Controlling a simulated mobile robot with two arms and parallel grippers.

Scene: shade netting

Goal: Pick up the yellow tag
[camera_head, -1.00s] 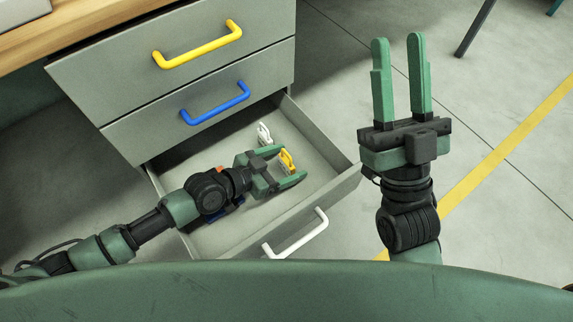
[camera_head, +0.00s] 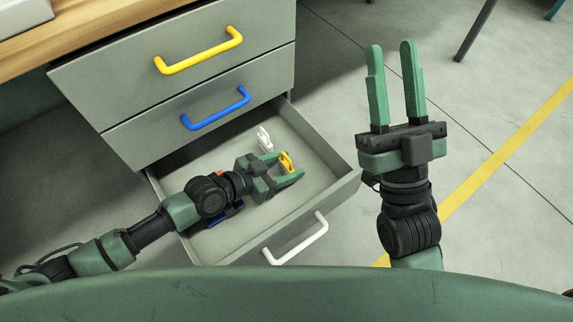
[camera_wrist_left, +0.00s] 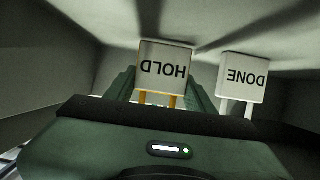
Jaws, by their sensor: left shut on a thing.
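The yellow tag (camera_head: 286,161) is in the open bottom drawer (camera_head: 227,240), between the fingers of my left gripper (camera_head: 286,167). That gripper is shut on it. In the left wrist view the tag shows as a white plate lettered HOLD (camera_wrist_left: 165,68) with yellow edges and legs, in front of my green fingers. A white tag (camera_head: 264,139) stands just behind it in the drawer; in the left wrist view its plate reads DONE (camera_wrist_left: 243,78). My right gripper (camera_head: 392,52) is open and empty above the floor, right of the drawer.
The bottom drawer has a white handle (camera_head: 297,239). Closed drawers with a blue handle (camera_head: 216,108) and a yellow handle (camera_head: 199,50) are above. A blue item (camera_head: 222,214) and a bit of orange lie partly hidden by my left arm. Right of the drawer is open floor.

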